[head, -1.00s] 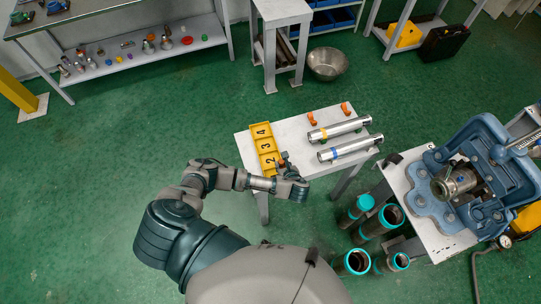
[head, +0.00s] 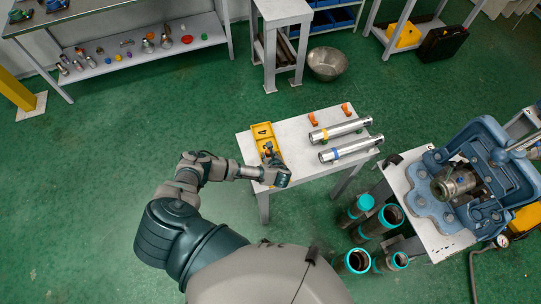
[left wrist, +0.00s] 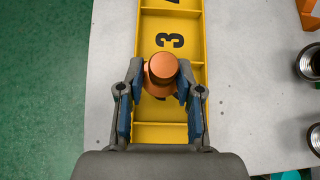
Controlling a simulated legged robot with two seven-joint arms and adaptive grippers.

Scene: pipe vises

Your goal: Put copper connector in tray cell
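The copper connector (left wrist: 162,70) is between the fingertips of my left gripper (left wrist: 165,80), and both fingers touch its sides. In the left wrist view it is over the yellow tray (left wrist: 196,44), just below the printed 3, near a divider. I cannot tell whether it touches the tray floor. In the head view the left gripper (head: 270,160) is over the near part of the tray (head: 262,125) and hides its nearer cells; the far cell marked 4 shows. My right gripper is not in view.
The tray lies along the left edge of a white table (head: 295,135). Two silver pipes (head: 340,129) and two small orange parts (head: 314,119) lie to its right. A blue vise (head: 470,180) stands at the right, with several teal-rimmed pipes (head: 380,222) upright below.

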